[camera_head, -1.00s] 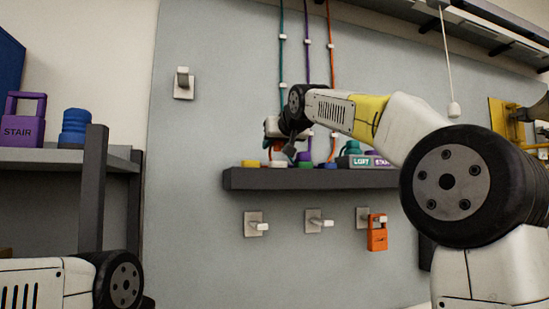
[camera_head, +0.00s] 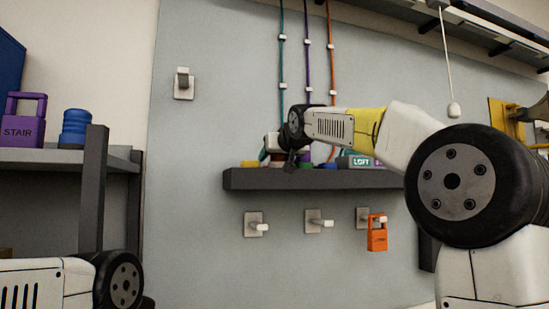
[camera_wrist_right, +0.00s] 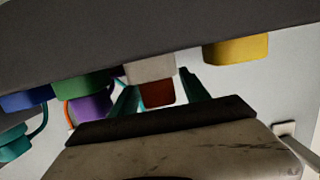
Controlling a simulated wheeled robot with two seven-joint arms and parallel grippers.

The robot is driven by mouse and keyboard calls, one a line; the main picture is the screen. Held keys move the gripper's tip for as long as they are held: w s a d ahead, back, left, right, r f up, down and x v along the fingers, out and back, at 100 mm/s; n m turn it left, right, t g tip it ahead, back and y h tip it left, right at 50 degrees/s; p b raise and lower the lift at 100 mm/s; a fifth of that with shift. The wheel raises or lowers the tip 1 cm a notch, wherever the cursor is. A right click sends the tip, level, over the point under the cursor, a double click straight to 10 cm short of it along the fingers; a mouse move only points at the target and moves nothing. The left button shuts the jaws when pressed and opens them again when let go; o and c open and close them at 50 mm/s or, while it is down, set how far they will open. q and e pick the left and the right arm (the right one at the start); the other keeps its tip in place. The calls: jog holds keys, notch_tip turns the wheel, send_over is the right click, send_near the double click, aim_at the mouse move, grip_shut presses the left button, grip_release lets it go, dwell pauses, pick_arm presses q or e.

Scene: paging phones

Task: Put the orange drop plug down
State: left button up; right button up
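In the head view my right gripper (camera_head: 272,148) is low at the left part of the wall shelf, small and partly hidden by its own wrist. In the right wrist view its two teal fingers (camera_wrist_right: 160,95) stand either side of a dark red-brown block (camera_wrist_right: 157,94), which adjoins a white block (camera_wrist_right: 149,70) by the shelf. I cannot tell whether the red-brown block is the orange plug, or whether the fingers touch it. An orange cord (camera_head: 331,80) hangs down the wall; its lower end is hidden among the shelf things. My left gripper is out of view.
The dark shelf (camera_head: 300,179) also holds a yellow block (camera_wrist_right: 236,50), a green block (camera_wrist_right: 84,83), a purple block (camera_wrist_right: 92,104), a blue block (camera_wrist_right: 27,99) and a LOFT tag (camera_head: 361,161). Wall hooks (camera_head: 317,221) sit below it, one with an orange tag (camera_head: 377,236).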

jog(key=v, duration=1.2)
jog(key=shift+f, duration=0.15)
jog(key=s+d+f+m+g+h, duration=0.1)
jog(key=s+d+f+g, duration=0.2)
jog(key=s+f, duration=0.5)
jog(key=s+d+f+m+g, duration=0.1)
jog(key=s+d+f, duration=0.3)
jog(key=f, duration=1.6)
jog(key=s+d+f+m+g+h, duration=0.1)
jog(key=s+d+f+g, duration=0.2)
jog(key=s+f, duration=0.9)
notch_tip(320, 180, down, 2)
jog(key=shift+s+d+g+h, duration=0.3)
jog(key=shift+s+g, duration=0.1)
jog(key=shift+g, duration=0.4)
